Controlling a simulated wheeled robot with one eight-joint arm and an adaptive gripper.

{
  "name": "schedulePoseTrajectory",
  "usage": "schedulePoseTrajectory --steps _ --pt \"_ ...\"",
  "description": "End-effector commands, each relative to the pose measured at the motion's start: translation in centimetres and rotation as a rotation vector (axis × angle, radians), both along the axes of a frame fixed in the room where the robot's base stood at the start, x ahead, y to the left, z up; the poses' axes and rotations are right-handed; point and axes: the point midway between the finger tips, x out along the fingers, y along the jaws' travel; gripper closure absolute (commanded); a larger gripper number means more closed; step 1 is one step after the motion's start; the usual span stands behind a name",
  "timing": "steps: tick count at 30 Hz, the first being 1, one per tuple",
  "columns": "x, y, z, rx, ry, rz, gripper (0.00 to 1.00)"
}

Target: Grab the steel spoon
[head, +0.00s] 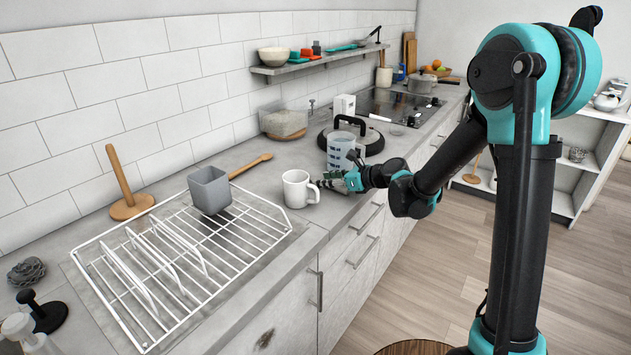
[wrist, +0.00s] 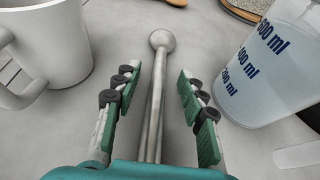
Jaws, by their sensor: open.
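The steel spoon (wrist: 158,95) lies on the grey counter in the wrist view. Its rounded end points away from me and its thin handle runs back toward my palm. My gripper (wrist: 158,78) is open, with one green-padded finger on each side of the handle and a gap on both sides. In the head view my gripper (head: 338,180) is low over the counter, just right of the white mug. I cannot make out the spoon in the head view.
The white mug (head: 297,190) stands close left of my gripper; the measuring jug (head: 340,150) stands close behind it. A black-handled kettle (head: 372,140) is farther back. A white wire rack (head: 150,280) holds a grey cup (head: 209,190). A wooden spoon (head: 250,165) lies behind the mug.

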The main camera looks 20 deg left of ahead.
Motion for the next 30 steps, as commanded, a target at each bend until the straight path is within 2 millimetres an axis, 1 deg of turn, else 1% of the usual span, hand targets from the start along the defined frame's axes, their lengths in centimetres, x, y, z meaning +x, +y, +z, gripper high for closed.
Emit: schedulePoseTrajectory --steps 1,3,11,14,21,22,30 --pt "0.10 0.62 -0.22 0.000 0.000 0.002 0.59" --pt "0.31 1.04 -0.43 0.000 0.000 0.001 0.59" --pt "0.41 1.25 -0.54 0.000 0.000 0.000 0.59" --pt "0.40 1.24 -0.53 0.000 0.000 0.000 0.69" --pt "0.40 1.23 -0.53 0.000 0.000 0.000 0.98" --pt "0.40 1.23 -0.53 0.000 0.000 0.000 1.00" --pt "0.39 1.24 -0.49 0.000 0.000 0.000 1.00"
